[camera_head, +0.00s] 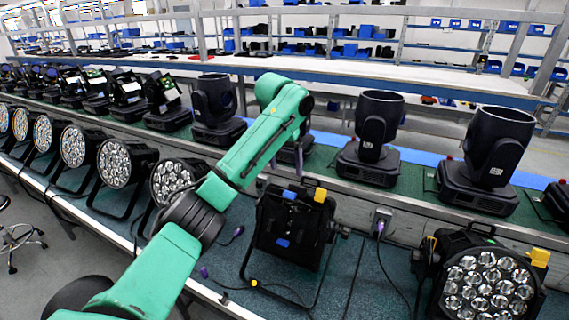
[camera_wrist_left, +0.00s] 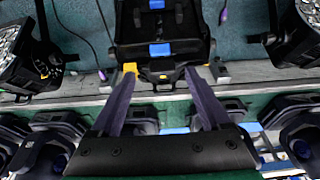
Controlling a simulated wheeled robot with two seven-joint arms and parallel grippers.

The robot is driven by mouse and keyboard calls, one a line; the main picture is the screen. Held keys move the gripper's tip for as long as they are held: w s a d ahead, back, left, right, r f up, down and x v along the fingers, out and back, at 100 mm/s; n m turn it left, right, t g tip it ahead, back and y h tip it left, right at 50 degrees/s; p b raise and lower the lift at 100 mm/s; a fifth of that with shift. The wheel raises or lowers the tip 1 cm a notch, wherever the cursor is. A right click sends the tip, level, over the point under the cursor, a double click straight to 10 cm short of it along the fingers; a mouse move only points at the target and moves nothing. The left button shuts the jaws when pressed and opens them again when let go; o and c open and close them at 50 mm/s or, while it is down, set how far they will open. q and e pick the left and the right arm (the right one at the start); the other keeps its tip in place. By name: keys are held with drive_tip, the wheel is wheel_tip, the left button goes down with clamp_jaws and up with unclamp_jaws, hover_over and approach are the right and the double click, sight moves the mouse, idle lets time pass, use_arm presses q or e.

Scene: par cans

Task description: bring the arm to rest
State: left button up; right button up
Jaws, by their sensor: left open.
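My right gripper is not in view.
Par cans with round lens faces (camera_head: 115,163) line the bench at left; another (camera_head: 490,285) stands at lower right. Black moving-head lights (camera_head: 375,138) stand on the green strip behind. Cables lie around the middle can. Shelves with blue bins (camera_head: 350,48) fill the background.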

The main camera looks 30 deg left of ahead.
use_arm(q)
drive_tip(key=p+v, duration=0.1)
drive_tip(key=v, duration=0.3)
drive_tip(key=shift+f, duration=0.1)
